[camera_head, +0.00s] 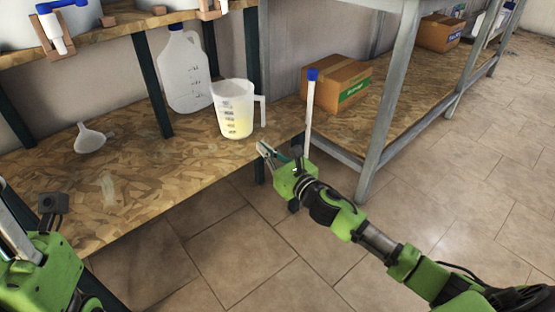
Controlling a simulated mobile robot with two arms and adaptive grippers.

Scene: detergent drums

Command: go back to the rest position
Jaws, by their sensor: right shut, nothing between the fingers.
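My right gripper (268,150) is shut and empty, out over the floor by the front edge of the low wooden shelf (130,205). It is just below and to the right of a clear measuring jug (234,112) with some pale yellow liquid in it. The jug stands upright on the shelf, apart from the gripper. My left gripper (18,235) shows only in part at the lower left edge, in front of the shelf. Its fingertips are cut off, so I cannot tell whether it is open.
A white jug with a blue cap (185,80) and a funnel (89,138) rest on the low shelf. Drums with blue taps (55,30) stand above. A blue-topped white rod (310,110) rises behind my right gripper. Cardboard boxes (325,85) sit farther right. Tiled floor (440,190) is clear.

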